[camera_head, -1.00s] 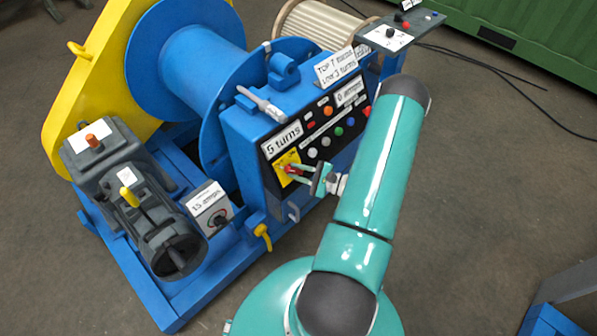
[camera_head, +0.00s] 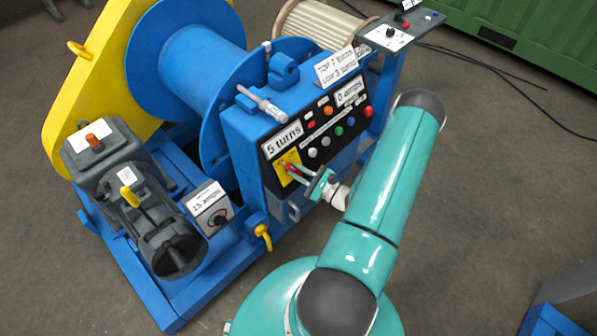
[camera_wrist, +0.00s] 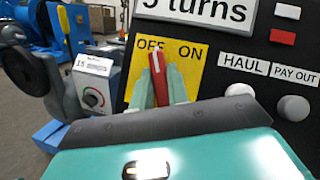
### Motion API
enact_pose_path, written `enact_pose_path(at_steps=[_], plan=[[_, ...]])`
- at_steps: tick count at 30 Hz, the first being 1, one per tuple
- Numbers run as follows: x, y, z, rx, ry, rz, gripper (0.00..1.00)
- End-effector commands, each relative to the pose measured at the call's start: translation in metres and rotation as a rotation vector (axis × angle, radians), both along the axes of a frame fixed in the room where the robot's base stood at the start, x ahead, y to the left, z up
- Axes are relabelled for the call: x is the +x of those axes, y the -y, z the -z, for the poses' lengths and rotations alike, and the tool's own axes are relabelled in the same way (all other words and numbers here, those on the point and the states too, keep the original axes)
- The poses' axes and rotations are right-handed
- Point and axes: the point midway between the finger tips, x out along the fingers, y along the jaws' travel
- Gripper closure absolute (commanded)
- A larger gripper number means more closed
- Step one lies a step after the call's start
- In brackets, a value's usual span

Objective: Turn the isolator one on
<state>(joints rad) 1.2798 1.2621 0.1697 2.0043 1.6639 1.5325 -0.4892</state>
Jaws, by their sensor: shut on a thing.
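The isolator is a red handle (camera_wrist: 158,78) on a yellow plate (camera_wrist: 188,67) marked OFF and ON, at the left of the black control panel. My gripper (camera_wrist: 161,88) is shut on the red handle, one pale green finger on each side. In the head view my gripper (camera_head: 297,171) reaches the yellow plate (camera_head: 288,163) from the right; the handle is mostly hidden there by the fingers.
HAUL and PAY OUT buttons (camera_wrist: 293,107) sit right of the plate. A dial box (camera_head: 209,206) reading 15 stands to the left, and a yellow lever (camera_head: 263,234) is below.

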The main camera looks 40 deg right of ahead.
Motion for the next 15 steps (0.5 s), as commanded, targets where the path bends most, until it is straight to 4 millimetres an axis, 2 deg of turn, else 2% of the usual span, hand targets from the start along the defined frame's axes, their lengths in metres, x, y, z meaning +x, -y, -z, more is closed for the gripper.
enact_pose_path(at_steps=[15], plan=[[-0.0016,-0.0027,0.0007,0.442,-0.012,0.223,1.0]])
